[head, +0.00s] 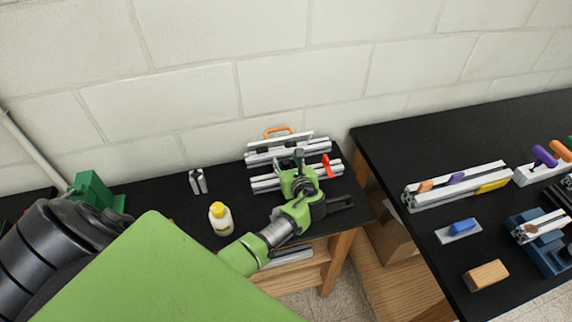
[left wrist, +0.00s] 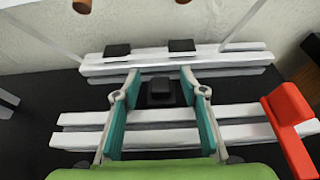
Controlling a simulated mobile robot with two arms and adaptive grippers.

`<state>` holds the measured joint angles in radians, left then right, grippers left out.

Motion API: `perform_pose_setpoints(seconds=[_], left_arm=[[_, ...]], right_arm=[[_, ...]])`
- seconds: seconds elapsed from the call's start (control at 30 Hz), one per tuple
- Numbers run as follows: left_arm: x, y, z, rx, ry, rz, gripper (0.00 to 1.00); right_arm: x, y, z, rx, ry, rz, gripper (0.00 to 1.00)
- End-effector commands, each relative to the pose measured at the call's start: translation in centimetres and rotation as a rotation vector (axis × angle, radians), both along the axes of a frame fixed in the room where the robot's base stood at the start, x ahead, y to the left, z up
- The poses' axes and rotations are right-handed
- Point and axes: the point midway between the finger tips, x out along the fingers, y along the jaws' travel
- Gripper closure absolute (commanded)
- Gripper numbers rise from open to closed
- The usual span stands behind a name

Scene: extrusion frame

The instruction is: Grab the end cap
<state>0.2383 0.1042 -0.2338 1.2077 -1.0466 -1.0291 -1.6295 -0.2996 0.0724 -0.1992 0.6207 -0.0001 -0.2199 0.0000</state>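A small black block (left wrist: 160,91), which looks like the end cap, shows in the left wrist view on the dark bench between two silver extrusions. My left gripper (left wrist: 160,73) has its two teal fingers spread, one on each side of the block, with a gap on both sides. The left gripper also shows in the head view (head: 298,158), over the extrusions, and hides the block there. Two flat black pieces (left wrist: 117,50) (left wrist: 181,45) sit on the far extrusion (left wrist: 230,59). My right gripper is not in view.
A red clamp (left wrist: 288,112) stands close to the right of the left gripper. The near extrusion (left wrist: 245,113) crosses under the fingers. A white bottle with a yellow cap (head: 220,218) stands on the bench. The right bench (head: 425,155) holds more extrusions and a wooden brush (head: 486,275).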

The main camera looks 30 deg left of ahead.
Motion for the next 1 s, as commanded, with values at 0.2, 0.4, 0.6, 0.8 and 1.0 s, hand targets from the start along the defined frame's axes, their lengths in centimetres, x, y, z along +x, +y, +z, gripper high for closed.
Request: perform_pose_setpoints(seconds=[0.2,0.4,0.6,0.8,1.0], left_arm=[[0.0,0.0,0.0,0.0,0.0,0.0,0.96],[0.0,0.0,0.0,0.0,0.0,0.0,0.96],[0.0,0.0,0.4,0.001,-0.001,0.0,0.96],[0.0,0.0,2.2,-0.001,-0.004,0.0,0.96],[-0.9,-0.9,4.5,-0.001,-0.001,-0.001,0.96]], right_arm=[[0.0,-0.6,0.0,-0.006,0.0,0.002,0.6],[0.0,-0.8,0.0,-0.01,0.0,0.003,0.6],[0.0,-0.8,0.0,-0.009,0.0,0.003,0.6],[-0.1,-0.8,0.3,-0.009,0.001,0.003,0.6],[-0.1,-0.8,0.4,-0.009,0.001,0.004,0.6]])
